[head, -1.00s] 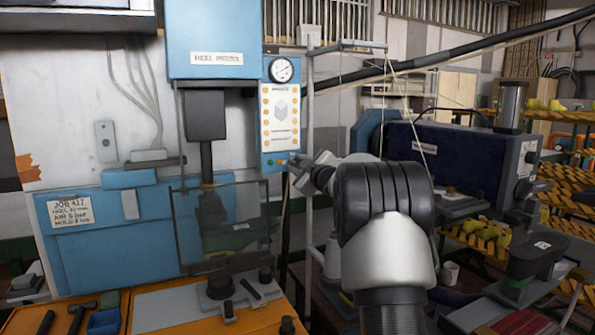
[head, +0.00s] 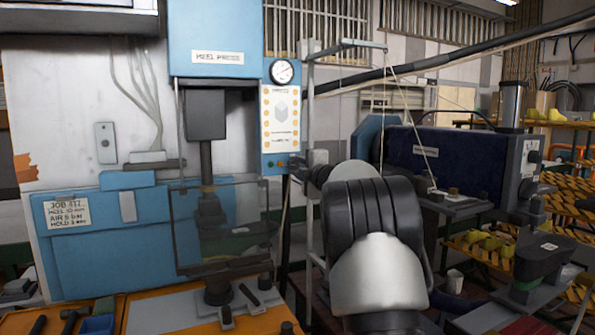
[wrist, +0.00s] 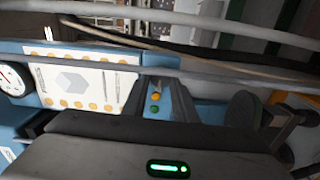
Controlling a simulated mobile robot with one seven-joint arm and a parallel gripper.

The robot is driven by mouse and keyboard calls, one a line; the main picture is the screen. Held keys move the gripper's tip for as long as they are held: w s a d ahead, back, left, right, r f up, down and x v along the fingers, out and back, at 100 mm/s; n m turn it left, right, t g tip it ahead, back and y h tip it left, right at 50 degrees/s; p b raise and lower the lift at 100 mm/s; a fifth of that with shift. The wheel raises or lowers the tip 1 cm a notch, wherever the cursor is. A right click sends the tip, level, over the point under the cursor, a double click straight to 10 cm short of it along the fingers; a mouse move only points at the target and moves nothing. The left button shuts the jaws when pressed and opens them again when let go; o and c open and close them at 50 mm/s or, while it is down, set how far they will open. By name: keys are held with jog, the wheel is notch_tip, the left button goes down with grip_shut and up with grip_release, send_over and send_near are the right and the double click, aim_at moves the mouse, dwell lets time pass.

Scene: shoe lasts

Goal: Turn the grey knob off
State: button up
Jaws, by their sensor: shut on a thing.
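The blue heel press control panel (head: 281,130) has a gauge above it and small coloured lights at its lower edge. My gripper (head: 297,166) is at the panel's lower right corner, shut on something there. In the wrist view my two dark fingers (wrist: 160,88) reach to the panel's end, with an orange light (wrist: 155,97) and a green light (wrist: 154,109) showing between them. The grey knob is not clearly visible; its place between the fingertips is hidden by my gripper.
A pale upright pole (head: 308,215) stands just beside the panel and my wrist. A clear guard (head: 225,225) covers the press below. A dark blue machine (head: 450,160) stands to the right, with racks of yellow lasts beyond it.

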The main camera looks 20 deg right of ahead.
jog(key=shift+n, duration=0.3)
jog(key=o, duration=1)
jog(key=shift+o, duration=0.2)
jog(key=shift+s, duration=0.1)
jog(key=s+b, duration=0.1)
jog(key=s, duration=1.6)
jog(key=shift+d+b, duration=0.3)
jog(key=shift+b, duration=0.1)
jog(key=shift+s, duration=0.1)
